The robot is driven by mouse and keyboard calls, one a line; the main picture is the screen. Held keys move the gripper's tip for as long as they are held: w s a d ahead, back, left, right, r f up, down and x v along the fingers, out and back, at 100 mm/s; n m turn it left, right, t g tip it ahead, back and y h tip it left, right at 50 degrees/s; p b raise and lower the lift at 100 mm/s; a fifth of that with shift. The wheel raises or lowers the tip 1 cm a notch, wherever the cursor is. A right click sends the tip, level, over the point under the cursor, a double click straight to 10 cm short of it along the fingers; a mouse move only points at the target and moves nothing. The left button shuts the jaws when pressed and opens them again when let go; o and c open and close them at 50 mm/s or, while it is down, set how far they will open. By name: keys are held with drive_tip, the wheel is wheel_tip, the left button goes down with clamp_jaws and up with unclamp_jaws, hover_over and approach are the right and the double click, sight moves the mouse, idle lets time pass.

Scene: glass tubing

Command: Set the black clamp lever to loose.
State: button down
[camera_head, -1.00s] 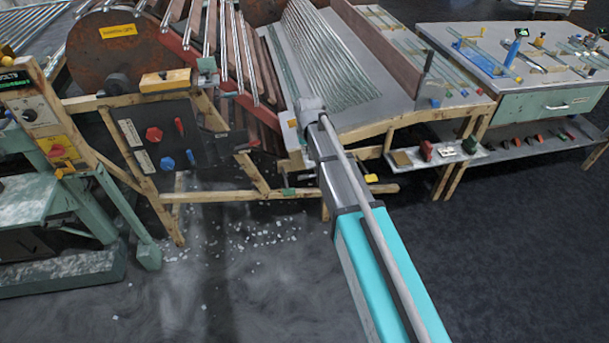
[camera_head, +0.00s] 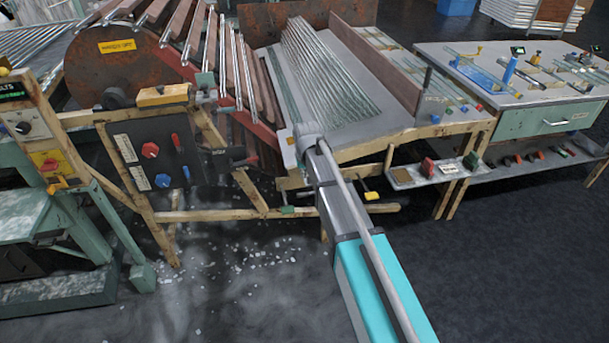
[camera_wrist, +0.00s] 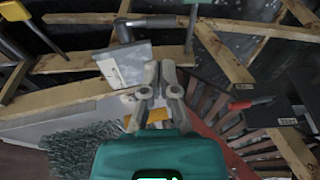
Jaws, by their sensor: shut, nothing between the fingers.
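My gripper (camera_wrist: 160,78) is shut and empty in the wrist view, its pale fingers side by side over a pale plate with a yellow patch (camera_wrist: 126,66). A short dark upright piece (camera_wrist: 122,32) stands just beyond this plate; it may be the black clamp lever, but I cannot tell its setting. My fingertips look apart from it. In the head view my arm end covers the near left corner of the rod table, and my fingers are hidden. The pale plate (camera_head: 287,147) shows partly there, left of my arm; I cannot make out the lever.
Glass rods (camera_head: 325,75) lie on the sloped table. A dark control panel (camera_head: 150,155) stands left, a small shelf (camera_head: 435,172) right. Dark floor in front is open.

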sight(305, 193)
drive_tip(key=shift+w+a+f+b, duration=0.1)
drive_tip(key=shift+w+f+b, duration=0.2)
drive_tip(key=shift+f+b, duration=1.2)
drive_tip(key=shift+w+a+f+b, duration=0.1)
drive_tip(key=shift+w+f+b, duration=0.2)
drive_tip(key=shift+f+b, duration=1.25)
drive_tip(key=shift+w+a+f+b, duration=0.1)
drive_tip(key=shift+w+f+b, duration=0.2)
drive_tip(key=shift+f+b, duration=1.2)
drive_tip(key=shift+f, duration=0.2)
drive_tip(key=shift+a, duration=0.15)
drive_tip(key=shift+d, duration=0.35)
drive_tip(key=shift+w+f, duration=0.1)
